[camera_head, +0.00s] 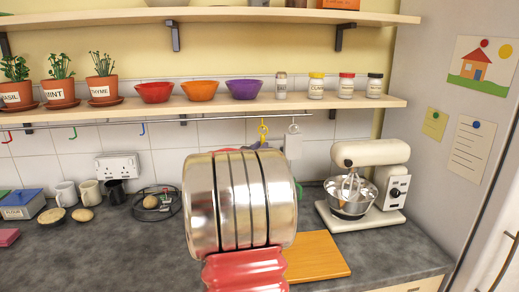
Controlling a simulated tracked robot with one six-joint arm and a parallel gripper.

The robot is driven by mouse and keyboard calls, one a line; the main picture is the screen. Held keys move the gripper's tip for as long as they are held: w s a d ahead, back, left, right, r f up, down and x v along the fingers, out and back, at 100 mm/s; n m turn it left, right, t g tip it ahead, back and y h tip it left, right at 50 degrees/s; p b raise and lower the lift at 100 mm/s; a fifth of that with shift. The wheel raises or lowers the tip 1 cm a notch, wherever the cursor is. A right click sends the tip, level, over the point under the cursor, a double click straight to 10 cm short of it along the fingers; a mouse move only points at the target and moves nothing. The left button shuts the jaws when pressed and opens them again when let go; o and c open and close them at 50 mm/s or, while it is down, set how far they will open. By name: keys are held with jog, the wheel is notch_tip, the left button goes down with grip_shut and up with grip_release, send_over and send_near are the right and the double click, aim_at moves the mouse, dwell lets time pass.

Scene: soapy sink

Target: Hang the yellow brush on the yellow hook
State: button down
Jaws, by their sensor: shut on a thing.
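The yellow hook (263,129) hangs from the rail under the lower shelf, just right of the middle of the view. A small yellow piece shows just below it, above my arm; I cannot tell if it is part of the hook or of the yellow brush. The brush is otherwise not seen. My own arm, with a big metal drum and a red link, fills the lower middle.
The rail (100,123) also carries red, green, blue and white hooks. Bowls, jars and potted herbs line the lower shelf (345,103). A stand mixer (371,152) stands right of my arm, a wooden board (318,258) lies below it, and mugs and a wire rack stand left.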

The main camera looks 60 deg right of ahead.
jog(key=c, duration=1.7)
grip_release()
jog(key=shift+o, duration=0.2)
jog(key=s+a, duration=0.1)
jog(key=a, duration=1.2)
jog(key=shift+s+a+f, duration=0.2)
jog(key=shift+s+a, duration=0.1)
jog(key=shift+a, duration=0.1)
